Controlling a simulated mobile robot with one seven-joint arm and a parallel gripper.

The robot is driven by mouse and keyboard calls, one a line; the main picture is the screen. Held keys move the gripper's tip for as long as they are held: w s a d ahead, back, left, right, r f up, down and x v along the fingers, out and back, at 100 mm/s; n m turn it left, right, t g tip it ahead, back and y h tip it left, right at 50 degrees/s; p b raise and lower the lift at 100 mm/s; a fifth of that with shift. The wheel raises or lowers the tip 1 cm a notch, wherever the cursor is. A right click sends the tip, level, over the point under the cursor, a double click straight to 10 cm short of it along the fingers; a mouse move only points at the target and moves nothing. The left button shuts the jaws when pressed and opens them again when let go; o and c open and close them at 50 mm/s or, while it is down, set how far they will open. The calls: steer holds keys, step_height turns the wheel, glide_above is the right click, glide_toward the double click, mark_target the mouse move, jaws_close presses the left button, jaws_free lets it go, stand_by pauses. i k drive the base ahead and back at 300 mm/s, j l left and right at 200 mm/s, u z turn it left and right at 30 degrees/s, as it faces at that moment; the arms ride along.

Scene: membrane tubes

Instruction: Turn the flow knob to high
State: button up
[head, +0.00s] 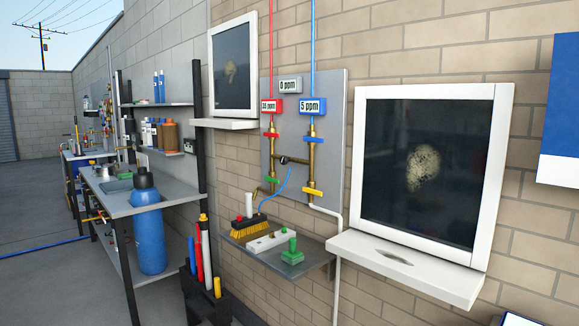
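No knob with a readable flow or high mark shows, so I cannot tell which part is the flow knob. A grey wall panel (336,150) carries brass pipes with a red handle (271,135), a blue handle (313,140), a green handle (270,179) and a yellow handle (312,191). A small dark round fitting (284,160) sits between the two pipes. A grey sign (289,86) reads 0 ppm and a blue sign (312,106) reads 5 ppm. The red sign (269,106) is too small to read surely. My gripper is not in view.
Below the panel, a grey shelf (318,262) holds a brush (249,226), a white block (270,241) and a green piece (292,252). White-framed windows (359,150) with ledges flank the panel. At left stand a workbench (150,203) and a blue cylinder (148,240). Far-left floor looks open.

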mark_target(283, 160)
steer(key=i+j, duration=0.5)
steer(key=j, duration=0.15)
steer(key=i+j, duration=0.5)
steer(key=j, duration=0.15)
